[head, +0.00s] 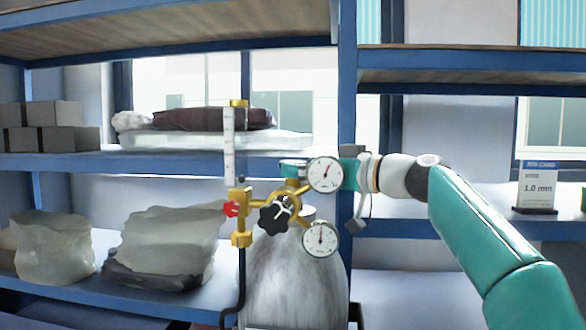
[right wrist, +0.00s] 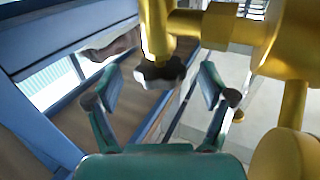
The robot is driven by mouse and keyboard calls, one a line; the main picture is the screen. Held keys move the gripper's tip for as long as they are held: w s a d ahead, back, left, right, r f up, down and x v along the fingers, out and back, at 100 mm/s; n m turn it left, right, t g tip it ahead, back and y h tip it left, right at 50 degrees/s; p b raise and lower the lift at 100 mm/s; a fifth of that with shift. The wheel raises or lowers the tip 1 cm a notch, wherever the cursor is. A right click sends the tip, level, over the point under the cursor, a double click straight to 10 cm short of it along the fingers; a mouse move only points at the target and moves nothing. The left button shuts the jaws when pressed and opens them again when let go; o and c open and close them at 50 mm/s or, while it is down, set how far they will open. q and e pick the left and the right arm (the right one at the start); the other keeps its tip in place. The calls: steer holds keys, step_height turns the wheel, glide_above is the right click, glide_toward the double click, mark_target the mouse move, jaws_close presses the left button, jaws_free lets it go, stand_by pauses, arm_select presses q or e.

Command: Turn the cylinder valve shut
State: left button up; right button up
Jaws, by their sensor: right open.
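The gas cylinder (head: 293,280) stands upright in the middle of the head view, with brass valve and regulator fittings (head: 241,198) above it. A black lobed knob (head: 277,214) is on the front of the fittings. My right gripper (head: 293,165) reaches in from the right, behind the upper gauge, which hides much of it. In the right wrist view my right gripper (right wrist: 160,78) is open. A dark lobed knob (right wrist: 160,73) on a brass stem (right wrist: 155,28) shows between its fingertips, with gaps on both sides. I cannot tell whether both views show the same knob. My left gripper is out of view.
Two round gauges, the upper (head: 325,174) and lower (head: 320,238), and a clear flow tube (head: 229,145) stick out around the fittings. Thick brass pipework (right wrist: 285,105) is close on the right in the wrist view. Blue shelving (head: 347,100) with wrapped bundles (head: 165,240) stands behind.

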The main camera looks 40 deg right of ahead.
steer(key=shift+s+d, duration=0.25)
steer(key=shift+s, duration=0.85)
steer(key=shift+s+d, duration=0.2)
steer(key=shift+s, duration=0.9)
steer(key=s+d+n+g+y+p, duration=0.3)
steer(key=s+d+n+y+p, duration=0.1)
steer(key=s+d+y+p, duration=0.3)
steer(key=shift+h, duration=0.3)
steer(key=x, duration=1.1)
steer(key=p+x, duration=0.1)
steer(key=x, duration=0.4)
steer(key=shift+w+d+r, duration=0.2)
steer(key=shift+w+r, duration=0.1)
steer(key=shift+w, duration=0.15)
